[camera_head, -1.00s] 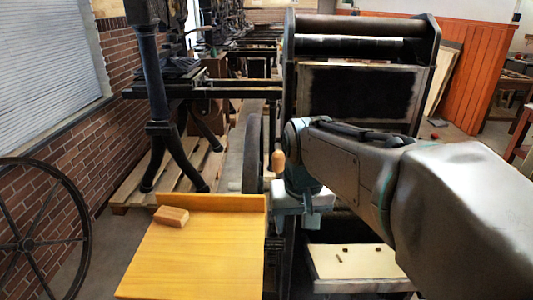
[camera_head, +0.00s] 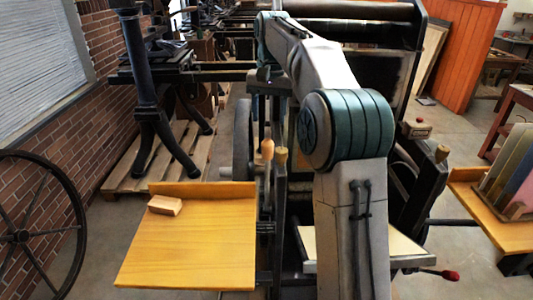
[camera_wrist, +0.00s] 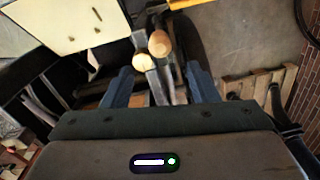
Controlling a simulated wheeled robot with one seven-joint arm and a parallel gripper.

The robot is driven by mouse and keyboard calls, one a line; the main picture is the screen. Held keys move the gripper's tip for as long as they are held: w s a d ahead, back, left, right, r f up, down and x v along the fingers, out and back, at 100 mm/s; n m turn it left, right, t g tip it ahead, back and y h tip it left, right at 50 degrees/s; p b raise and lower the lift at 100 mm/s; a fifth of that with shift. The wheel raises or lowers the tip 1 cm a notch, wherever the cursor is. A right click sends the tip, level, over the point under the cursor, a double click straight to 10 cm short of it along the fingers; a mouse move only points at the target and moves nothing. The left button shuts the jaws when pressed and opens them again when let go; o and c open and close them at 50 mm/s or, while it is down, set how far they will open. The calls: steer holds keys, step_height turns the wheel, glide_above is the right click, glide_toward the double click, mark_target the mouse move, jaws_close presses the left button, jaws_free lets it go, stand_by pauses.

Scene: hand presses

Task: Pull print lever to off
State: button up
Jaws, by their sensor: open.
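The press has two upright levers side by side: one with an orange wooden handle (camera_head: 267,148), one with a yellowish wooden end (camera_head: 281,155). I cannot tell for certain which is the print lever; the orange-handled one looks likely. In the wrist view both ends show close together, the orange one (camera_wrist: 159,44) and the paler one (camera_wrist: 143,61), ahead of the fingers. My gripper (camera_wrist: 159,70) is open, with nothing held. In the head view, my gripper (camera_head: 268,84) hangs behind and above the handles; its fingertips are hard to make out there.
A yellow wooden board (camera_head: 190,245) with a small wooden block (camera_head: 165,205) lies left of the levers. A large dark wheel (camera_head: 243,140) stands behind them. A red-knobbed lever (camera_head: 450,275) sticks out at lower right. A side shelf (camera_head: 510,235) holds panels.

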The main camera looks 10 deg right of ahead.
mark_target(267, 154)
steer(key=f, duration=1.3)
steer(key=shift+a+f+b, duration=0.1)
steer(key=shift+a+b, duration=0.15)
steer(key=shift+b, duration=0.15)
jaws_close()
